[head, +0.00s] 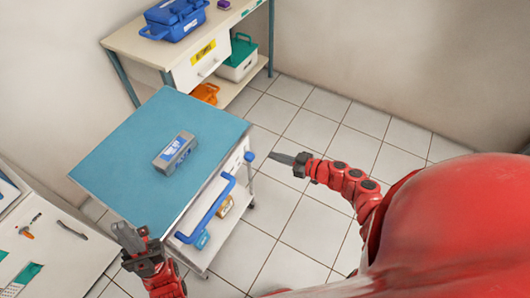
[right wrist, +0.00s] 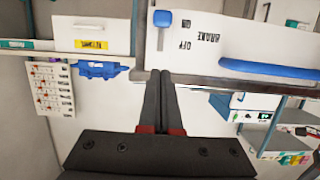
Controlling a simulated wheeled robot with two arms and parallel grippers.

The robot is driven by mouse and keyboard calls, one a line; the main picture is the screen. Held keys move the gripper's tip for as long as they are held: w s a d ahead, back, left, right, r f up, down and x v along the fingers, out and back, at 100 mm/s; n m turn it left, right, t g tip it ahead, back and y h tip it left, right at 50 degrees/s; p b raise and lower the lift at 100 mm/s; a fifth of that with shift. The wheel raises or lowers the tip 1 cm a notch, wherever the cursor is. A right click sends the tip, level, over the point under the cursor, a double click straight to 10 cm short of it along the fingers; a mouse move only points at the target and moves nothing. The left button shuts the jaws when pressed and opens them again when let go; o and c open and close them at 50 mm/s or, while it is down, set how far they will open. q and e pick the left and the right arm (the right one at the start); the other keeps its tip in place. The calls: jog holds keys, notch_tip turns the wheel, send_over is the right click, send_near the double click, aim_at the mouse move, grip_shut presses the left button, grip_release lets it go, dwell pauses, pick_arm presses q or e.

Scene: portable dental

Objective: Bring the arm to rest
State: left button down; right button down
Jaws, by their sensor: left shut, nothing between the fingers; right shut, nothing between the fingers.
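My right gripper (head: 284,158) is in the head view, to the right of the blue-topped cart, over the tiled floor. Its fingers are together and empty. In the right wrist view its two dark fingers (right wrist: 160,95) lie side by side and point toward the cart's side panel. My left gripper (head: 124,230) is at the lower left of the head view, near the cart's front left corner. Its fingers are shut with nothing seen between them. The cart (head: 106,160) carries a grey box (head: 175,153) with a blue and white label on its top.
The cart's blue handle (head: 213,212) sticks out between my two grippers. A cream bench (head: 130,40) with a blue case (head: 174,18) stands behind. A white cabinet (head: 60,255) with small tools is at the lower left. The tiled floor right of the cart is clear.

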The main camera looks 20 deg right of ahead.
jog(key=shift+v, duration=0.75)
jog(key=shift+a, duration=0.1)
